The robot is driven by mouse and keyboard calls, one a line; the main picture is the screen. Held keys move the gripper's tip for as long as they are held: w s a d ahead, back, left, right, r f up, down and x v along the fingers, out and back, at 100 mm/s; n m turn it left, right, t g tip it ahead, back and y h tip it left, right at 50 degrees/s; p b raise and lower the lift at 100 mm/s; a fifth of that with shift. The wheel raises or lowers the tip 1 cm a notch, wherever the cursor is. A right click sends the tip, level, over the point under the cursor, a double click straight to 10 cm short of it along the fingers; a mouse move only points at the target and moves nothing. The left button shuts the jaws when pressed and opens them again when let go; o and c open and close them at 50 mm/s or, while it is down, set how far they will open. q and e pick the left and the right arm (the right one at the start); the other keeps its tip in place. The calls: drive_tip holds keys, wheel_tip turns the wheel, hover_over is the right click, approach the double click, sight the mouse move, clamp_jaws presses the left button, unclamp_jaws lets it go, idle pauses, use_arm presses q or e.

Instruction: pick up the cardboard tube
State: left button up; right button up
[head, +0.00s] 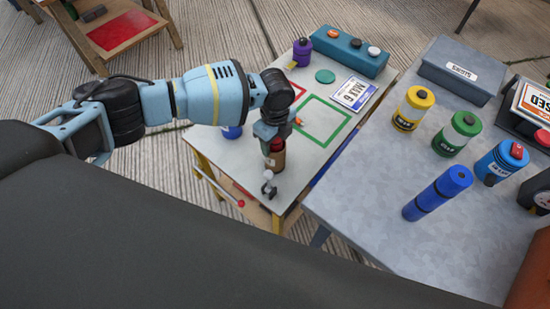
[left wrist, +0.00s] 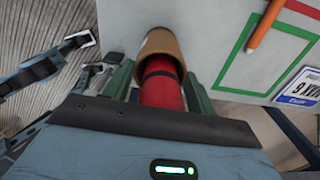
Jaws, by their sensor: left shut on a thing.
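The brown cardboard tube (head: 275,162) is upright at the near end of the pale table, with a red cylinder (head: 277,146) rising out of its top. My left gripper (head: 275,134) points down at it from above. In the left wrist view, its two green fingers (left wrist: 157,88) flank the red cylinder (left wrist: 162,90), just above the tube's rim, and are shut on it. The cardboard tube (left wrist: 160,40) shows around the cylinder's far end. I cannot tell whether the tube's base touches the tabletop. My right gripper is not in view.
A small grey clamp-like piece (head: 268,186) stands close to the tube at the table's near edge. A blue item (head: 231,132) is left of the gripper. A grey table (head: 350,215) on the right bears several coloured canisters and a blue cylinder (head: 437,193). A gap separates the tables.

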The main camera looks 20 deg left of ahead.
use_arm(q)
drive_tip(key=shift+r, duration=0.15)
clamp_jaws()
drive_tip(key=s+a+r+p, duration=0.1)
drive_tip(key=s+a+r, duration=0.1)
drive_tip(key=s, duration=0.5)
drive_tip(key=s+a+r+p, duration=0.1)
drive_tip(key=s+a+r, duration=0.1)
drive_tip(key=s+a, duration=0.3)
drive_tip(key=shift+s+a+r, duration=0.2)
drive_tip(key=shift+s+r, duration=0.2)
drive_tip(key=shift+s, duration=0.75)
